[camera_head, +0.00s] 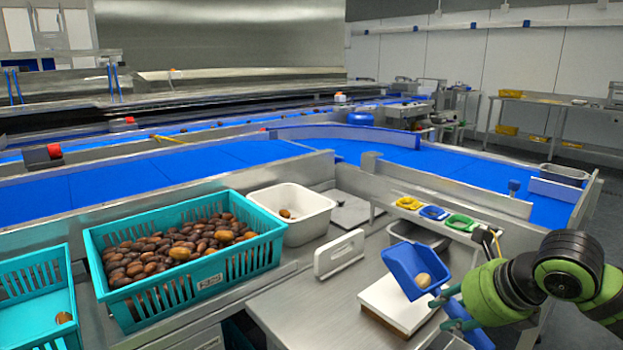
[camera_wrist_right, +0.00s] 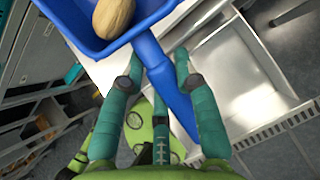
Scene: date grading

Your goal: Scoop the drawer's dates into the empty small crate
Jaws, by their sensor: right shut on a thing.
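My right gripper (camera_head: 455,308) is shut on the handle of a blue scoop (camera_head: 408,262); the handle (camera_wrist_right: 165,88) runs between its fingers in the wrist view. The scoop is above the white-topped block on the bench and holds one pale brown date (camera_head: 423,280), also in the wrist view (camera_wrist_right: 113,16). An open, pale drawer-like box (camera_wrist_right: 243,85) lies to the right in the wrist view; no dates show in its visible part. A small teal crate (camera_head: 38,282) stands at the left edge, partly cut off, with one date (camera_head: 63,318) visible inside. My left gripper is out of view.
A large teal crate (camera_head: 200,282) full of dates stands beside a white tub (camera_head: 312,224) holding one date. A white upright plate (camera_head: 339,255) and white-topped block (camera_head: 402,306) are on the steel bench. Yellow, blue and green rings (camera_head: 433,212) sit behind the scoop.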

